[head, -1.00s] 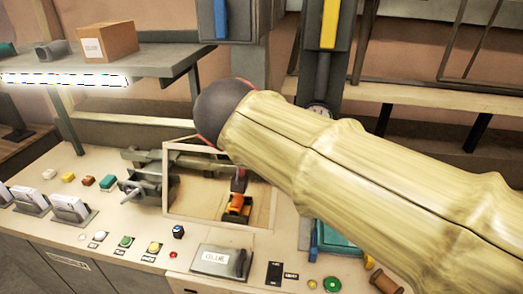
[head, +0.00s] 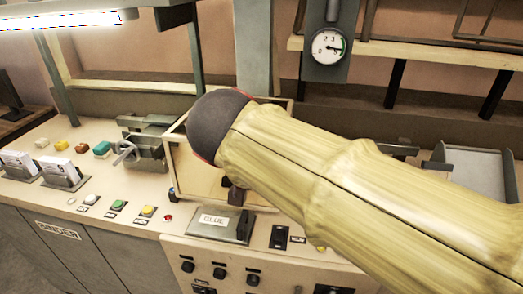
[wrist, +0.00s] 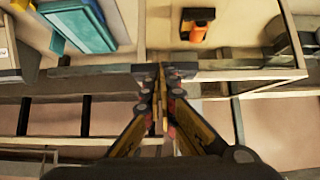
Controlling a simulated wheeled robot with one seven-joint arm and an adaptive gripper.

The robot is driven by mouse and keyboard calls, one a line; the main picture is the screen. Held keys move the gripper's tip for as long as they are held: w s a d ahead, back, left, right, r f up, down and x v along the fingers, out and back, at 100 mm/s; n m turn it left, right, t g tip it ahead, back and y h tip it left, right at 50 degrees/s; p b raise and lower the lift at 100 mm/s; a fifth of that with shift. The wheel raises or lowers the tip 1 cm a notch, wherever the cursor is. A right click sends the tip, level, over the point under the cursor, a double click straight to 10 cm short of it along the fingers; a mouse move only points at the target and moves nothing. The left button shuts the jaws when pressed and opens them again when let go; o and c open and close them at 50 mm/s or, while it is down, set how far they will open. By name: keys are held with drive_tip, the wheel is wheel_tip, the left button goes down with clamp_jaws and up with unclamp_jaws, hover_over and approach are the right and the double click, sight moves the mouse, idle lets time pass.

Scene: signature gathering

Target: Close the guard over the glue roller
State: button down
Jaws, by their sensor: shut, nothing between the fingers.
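The guard (head: 172,165) is a pale rectangular frame around the glue roller's place on the bench, partly hidden by my arm in the head view. In the wrist view a long rail of the guard (wrist: 250,75) runs across the middle. The orange glue roller (wrist: 197,30) shows beyond that rail and appears uncovered; in the head view my arm mostly hides it. My gripper (wrist: 161,72) is shut and empty, with its fingertips at or very near the rail. I cannot tell whether they touch. My arm hides the gripper in the head view.
A grey plate marked GLUE (head: 222,226) sits at the bench front, with coloured buttons (head: 118,205) left of it. A grey clamp-like mechanism (head: 145,140) stands left of the guard. A teal block (wrist: 75,25) lies at upper left in the wrist view. A gauge (head: 328,46) hangs behind.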

drive_tip(key=shift+s+f+b, duration=0.1)
drive_tip(key=shift+f+b, duration=0.6)
drive_tip(key=shift+f, duration=0.45)
drive_tip(key=shift+r, duration=0.15)
